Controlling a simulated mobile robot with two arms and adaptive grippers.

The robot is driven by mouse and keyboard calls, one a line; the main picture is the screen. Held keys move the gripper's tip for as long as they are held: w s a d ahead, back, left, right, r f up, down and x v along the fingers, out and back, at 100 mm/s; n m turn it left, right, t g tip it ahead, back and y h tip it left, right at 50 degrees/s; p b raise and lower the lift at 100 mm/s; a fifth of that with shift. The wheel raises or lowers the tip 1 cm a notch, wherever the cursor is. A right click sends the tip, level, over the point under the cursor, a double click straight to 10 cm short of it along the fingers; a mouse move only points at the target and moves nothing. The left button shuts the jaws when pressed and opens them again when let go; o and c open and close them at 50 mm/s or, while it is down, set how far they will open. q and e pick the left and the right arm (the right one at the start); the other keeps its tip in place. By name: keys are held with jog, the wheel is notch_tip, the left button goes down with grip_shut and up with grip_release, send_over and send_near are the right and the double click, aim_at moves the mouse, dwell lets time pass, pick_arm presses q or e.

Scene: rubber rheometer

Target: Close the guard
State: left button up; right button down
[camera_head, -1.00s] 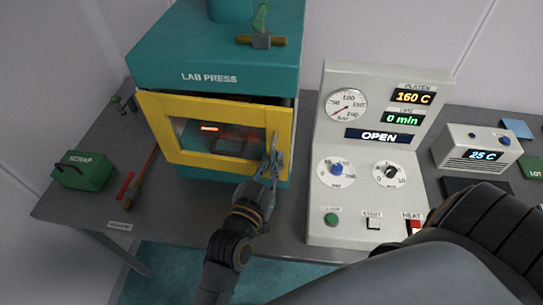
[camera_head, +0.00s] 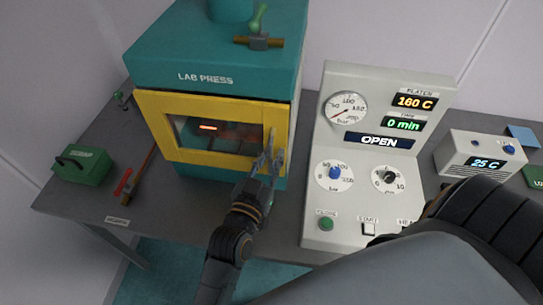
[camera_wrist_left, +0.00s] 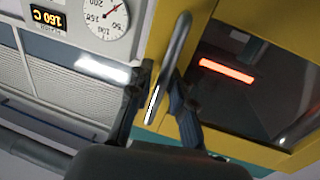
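The guard (camera_head: 222,160) is a yellow-framed door with a dark window on the front of the teal lab press (camera_head: 215,55). It sits nearly flush with the press front; whether it is fully shut I cannot tell. Its grey bar handle (camera_wrist_left: 180,42) is at the guard's right side in the head view. My left gripper (camera_head: 268,160) is at this handle. In the left wrist view, the fingers (camera_wrist_left: 157,88) stand apart on either side of the handle's end, with gaps visible. My right gripper is out of view; only my right arm shows at lower right.
A control panel (camera_head: 345,215) with gauge, knobs and an "OPEN" display stands right of the press. A green scrap box (camera_head: 82,166) and a red-handled tool (camera_head: 125,186) lie at left. A "25 C" unit (camera_head: 475,150) is at right. A brass-and-green tool lies on the press top.

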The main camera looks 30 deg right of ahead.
pick_arm(q)
jog(key=shift+a, duration=0.1)
jog(key=v, duration=1.2)
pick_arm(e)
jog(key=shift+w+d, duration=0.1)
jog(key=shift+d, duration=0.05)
